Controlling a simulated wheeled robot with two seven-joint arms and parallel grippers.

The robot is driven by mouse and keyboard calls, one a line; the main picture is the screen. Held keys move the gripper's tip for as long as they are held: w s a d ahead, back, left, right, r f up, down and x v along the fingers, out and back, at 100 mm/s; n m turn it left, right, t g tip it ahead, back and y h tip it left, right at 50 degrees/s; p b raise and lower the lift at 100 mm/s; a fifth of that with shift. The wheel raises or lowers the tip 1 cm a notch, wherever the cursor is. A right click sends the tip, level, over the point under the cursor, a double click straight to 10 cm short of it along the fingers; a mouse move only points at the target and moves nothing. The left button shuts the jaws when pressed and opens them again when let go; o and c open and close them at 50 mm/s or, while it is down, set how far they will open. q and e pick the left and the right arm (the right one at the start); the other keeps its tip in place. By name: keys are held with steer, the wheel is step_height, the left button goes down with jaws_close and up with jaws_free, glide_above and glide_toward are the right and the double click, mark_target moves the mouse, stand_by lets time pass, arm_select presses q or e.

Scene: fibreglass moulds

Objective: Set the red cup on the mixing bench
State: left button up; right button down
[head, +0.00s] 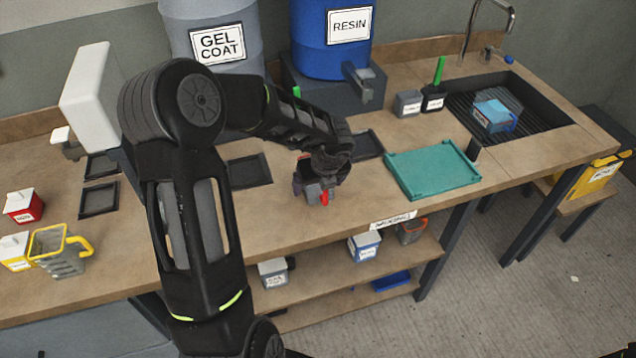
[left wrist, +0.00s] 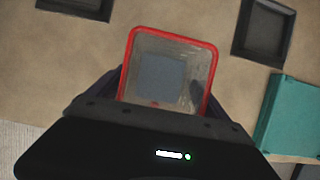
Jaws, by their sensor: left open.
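The red cup (head: 325,198) is mostly hidden by my left gripper in the head view; a bit of red shows. In the left wrist view the cup (left wrist: 133,70) has a red rim, greyish see-through walls and a grey patch inside. It appears upright on the wooden mixing bench (head: 350,208), whose front edge carries a MIXING label. My left gripper (head: 312,184) is open, with its dark fingers on either side of the cup. Whether they touch it cannot be told. My right gripper is not in view.
A teal tray (head: 432,172) lies to the right, with a black tray (head: 366,144) behind. A blue resin drum (head: 330,60) and grey gel coat drum (head: 213,70) stand at the back. A yellow-rimmed jug (head: 62,262) is at left. A sink (head: 540,115) is at right.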

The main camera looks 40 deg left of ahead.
arm_select(q)
steer(key=shift+r, duration=0.1)
steer(key=shift+d+r, duration=0.1)
steer(key=shift+r, duration=0.45)
steer(key=v, duration=1.1)
steer(key=shift+s, duration=0.1)
